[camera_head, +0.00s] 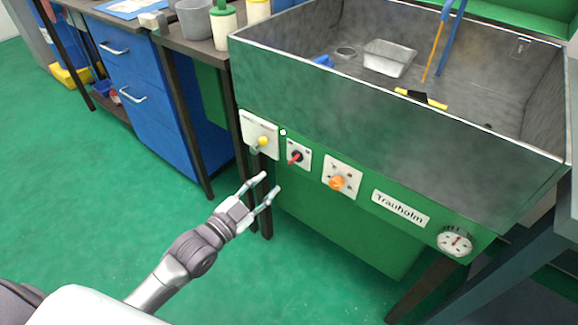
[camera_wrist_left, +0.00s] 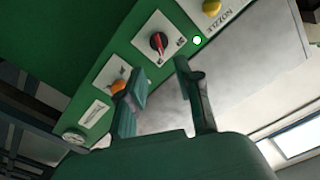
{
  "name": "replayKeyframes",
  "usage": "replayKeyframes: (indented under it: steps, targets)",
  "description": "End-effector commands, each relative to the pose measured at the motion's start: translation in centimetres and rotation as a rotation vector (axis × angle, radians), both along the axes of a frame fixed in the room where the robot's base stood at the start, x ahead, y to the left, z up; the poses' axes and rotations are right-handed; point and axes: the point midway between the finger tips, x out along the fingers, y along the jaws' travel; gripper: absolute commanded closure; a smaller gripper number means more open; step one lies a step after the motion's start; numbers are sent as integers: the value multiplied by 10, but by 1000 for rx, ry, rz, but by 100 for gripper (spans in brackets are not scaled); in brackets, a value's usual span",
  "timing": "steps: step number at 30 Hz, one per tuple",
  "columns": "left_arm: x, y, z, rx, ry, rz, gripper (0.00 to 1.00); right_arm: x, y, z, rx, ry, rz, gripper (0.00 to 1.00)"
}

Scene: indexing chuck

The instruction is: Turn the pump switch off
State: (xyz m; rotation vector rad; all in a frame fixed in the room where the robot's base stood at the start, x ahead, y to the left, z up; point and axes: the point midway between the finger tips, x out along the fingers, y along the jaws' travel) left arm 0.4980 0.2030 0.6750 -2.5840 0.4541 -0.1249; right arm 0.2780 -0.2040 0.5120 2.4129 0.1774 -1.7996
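A rotary switch with a red handle (camera_head: 296,157) on a white plate is mounted on the green front panel of the sink unit. Its red handle (camera_wrist_left: 158,42) also shows in the wrist view, ahead of the fingers; its lettering is too small to read. My left gripper (camera_head: 270,183) is open and empty, in front of and below the switch, apart from it. Its two spread fingers (camera_wrist_left: 160,75) show in the wrist view. An orange knob (camera_head: 337,182) sits right of the switch. A yellow knob (camera_head: 263,141) sits left of it. My right gripper is out of view.
A white round spot (camera_head: 283,132) shows on the panel above the switch. A gauge (camera_head: 456,241) is at the panel's right end. The grey sink basin (camera_head: 380,140) stands above. A blue cabinet (camera_head: 150,110) stands at left. The green floor in front is clear.

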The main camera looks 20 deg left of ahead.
Motion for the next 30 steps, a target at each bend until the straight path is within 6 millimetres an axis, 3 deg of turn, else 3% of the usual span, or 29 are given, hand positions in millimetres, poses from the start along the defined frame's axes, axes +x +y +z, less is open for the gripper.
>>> replayKeyframes:
  steps: [6, 13, 26, 30]
  targets:
    - [46, -17, -1, -1, -3, -1, 66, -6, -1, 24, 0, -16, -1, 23]
    - [79, -29, -2, 0, 1, 0, 66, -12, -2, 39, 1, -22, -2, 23]
    - [90, -33, -1, 1, 3, -1, 66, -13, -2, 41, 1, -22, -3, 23]
    - [90, -33, -1, 1, 2, 0, 84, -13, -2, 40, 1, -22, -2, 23]
